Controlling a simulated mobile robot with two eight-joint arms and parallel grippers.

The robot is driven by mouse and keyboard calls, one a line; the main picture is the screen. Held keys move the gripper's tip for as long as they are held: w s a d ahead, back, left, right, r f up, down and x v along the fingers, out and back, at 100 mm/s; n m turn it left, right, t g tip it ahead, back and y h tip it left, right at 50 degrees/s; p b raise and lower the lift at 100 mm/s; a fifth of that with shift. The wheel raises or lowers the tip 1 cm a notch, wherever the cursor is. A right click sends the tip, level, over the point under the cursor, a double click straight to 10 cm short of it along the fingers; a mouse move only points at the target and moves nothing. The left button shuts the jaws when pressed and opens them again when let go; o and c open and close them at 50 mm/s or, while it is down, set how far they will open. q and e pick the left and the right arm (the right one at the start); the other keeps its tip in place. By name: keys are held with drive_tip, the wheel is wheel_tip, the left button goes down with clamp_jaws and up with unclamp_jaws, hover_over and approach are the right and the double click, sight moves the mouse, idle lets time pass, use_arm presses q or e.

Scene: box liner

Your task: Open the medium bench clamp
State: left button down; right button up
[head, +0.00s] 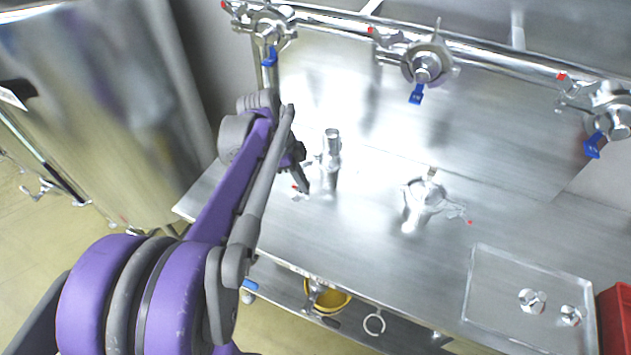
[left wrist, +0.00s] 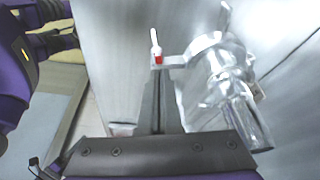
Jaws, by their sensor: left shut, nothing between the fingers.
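Two shiny metal clamp fittings stand on the steel bench, one at the left (head: 331,152) and one near the middle (head: 420,197). I cannot tell for certain which is the medium one. The left fitting has a small red-tipped part low on its left side, and it fills the right of the left wrist view (left wrist: 225,95). There, its red-marked pin (left wrist: 157,50) stands just beyond my fingertips. My left gripper (head: 304,189) is shut and empty beside this fitting; contact is unclear. Its fingers also show in the left wrist view (left wrist: 155,85). My right gripper is out of view.
Several blue-tagged valves with clamps, such as one at the top middle (head: 424,66), hang on a pipe along the back. A recessed panel (head: 500,295) holds small metal fittings at the bench's right. A red bin (head: 614,318) stands at the right edge. A yellow item (head: 333,301) lies below.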

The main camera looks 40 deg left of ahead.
use_arm(q)
drive_tip(key=s+a+m, duration=0.1)
drive_tip(key=a, duration=0.5)
drive_tip(key=shift+a+r, duration=0.1)
drive_tip(key=shift+a, duration=0.05)
idle(0.6)
